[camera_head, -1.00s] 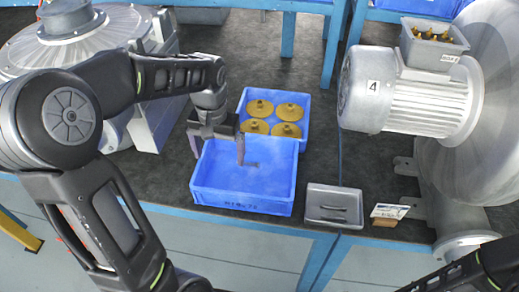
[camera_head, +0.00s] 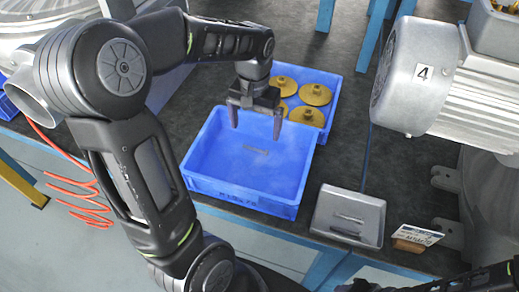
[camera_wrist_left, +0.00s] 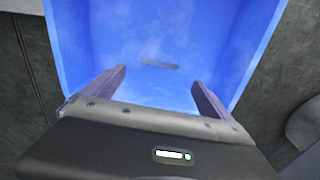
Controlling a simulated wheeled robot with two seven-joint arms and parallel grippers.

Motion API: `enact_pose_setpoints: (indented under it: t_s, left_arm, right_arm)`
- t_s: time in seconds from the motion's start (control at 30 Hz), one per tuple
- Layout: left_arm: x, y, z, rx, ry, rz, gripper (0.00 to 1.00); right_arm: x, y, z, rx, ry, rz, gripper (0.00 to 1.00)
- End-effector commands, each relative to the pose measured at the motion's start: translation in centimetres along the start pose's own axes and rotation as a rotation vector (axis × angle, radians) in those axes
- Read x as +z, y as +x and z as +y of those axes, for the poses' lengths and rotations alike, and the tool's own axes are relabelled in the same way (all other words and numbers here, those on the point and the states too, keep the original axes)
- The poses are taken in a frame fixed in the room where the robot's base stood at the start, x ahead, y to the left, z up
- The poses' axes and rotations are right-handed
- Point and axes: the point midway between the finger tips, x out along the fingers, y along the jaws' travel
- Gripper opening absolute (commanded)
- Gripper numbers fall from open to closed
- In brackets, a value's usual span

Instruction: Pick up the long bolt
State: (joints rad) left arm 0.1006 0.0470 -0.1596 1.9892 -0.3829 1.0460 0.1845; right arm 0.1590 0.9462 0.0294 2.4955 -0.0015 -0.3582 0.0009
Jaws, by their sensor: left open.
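The long bolt (camera_head: 256,150) is a small, thin grey piece lying flat on the floor of the front blue bin (camera_head: 240,192). In the left wrist view the bolt (camera_wrist_left: 160,64) lies crosswise, beyond the fingertips and roughly centred between them. My left gripper (camera_head: 256,124) is open and empty, pointing down over the rear part of this bin. In the left wrist view its two fingers (camera_wrist_left: 158,79) are spread wide and apart from the bolt. My right gripper is out of view; only some of my right arm shows at the bottom right.
A second blue bin (camera_head: 331,84) behind holds several yellow flanged parts (camera_head: 315,94). A grey metal tray (camera_head: 348,217) and a small card on a stand (camera_head: 416,236) are to the right. A large grey motor (camera_head: 420,75) stands at the upper right.

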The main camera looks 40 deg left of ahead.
Motion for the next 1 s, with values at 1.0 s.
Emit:
enact_pose_setpoints:
  t_s: [1.0]
  left_arm:
    - [0.1, 5.5, -0.2, -0.001, 0.0, -0.005, 0.96]
  right_arm:
    - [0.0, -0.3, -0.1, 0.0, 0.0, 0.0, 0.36]
